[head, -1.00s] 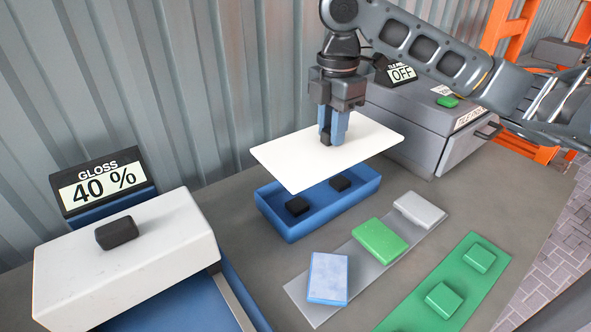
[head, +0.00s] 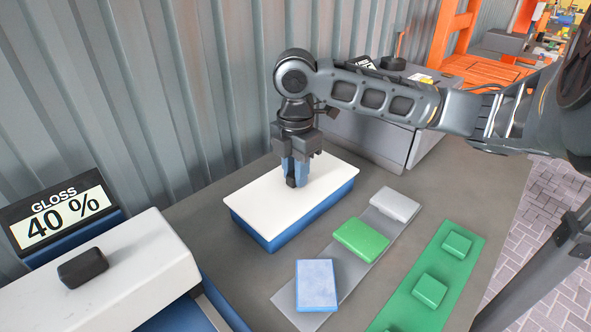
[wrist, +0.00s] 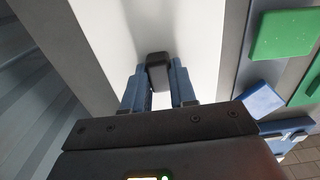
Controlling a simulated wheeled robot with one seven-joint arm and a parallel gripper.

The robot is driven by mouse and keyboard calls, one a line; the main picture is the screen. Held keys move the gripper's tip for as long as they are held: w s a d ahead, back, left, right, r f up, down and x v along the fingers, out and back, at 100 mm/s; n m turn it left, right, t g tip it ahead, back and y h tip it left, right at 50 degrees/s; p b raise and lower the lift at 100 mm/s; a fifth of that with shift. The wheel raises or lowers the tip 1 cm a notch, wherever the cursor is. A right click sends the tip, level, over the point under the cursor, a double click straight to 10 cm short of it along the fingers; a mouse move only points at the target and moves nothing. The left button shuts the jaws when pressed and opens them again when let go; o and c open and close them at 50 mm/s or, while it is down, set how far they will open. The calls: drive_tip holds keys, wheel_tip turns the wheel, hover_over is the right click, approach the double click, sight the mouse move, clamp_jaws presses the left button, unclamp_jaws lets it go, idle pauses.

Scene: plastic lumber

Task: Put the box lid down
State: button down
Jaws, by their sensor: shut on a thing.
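The white box lid (head: 268,205) lies flat over the blue box (head: 285,236) in the head view and covers its opening. The lid also fills the middle of the wrist view (wrist: 108,30). My gripper (head: 293,183) points down above the lid and is shut on its dark knob (wrist: 158,72). The knob sits between the two blue fingers. The inside of the box is hidden by the lid.
A grey strip (head: 343,267) right of the box carries a blue-white block (head: 316,285), a green block (head: 361,239) and a light grey block (head: 394,204). A green mat (head: 402,316) holds green blocks. A gloss meter (head: 62,215) stands at left, a grey case (head: 375,130) behind.

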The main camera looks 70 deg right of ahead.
drive_tip(key=c, duration=1.4)
unclamp_jaws()
drive_tip(key=shift+f, duration=0.15)
drive_tip(key=o, duration=0.5)
wheel_tip(320, 180, up, 12)
drive_tip(key=shift+r, duration=0.2)
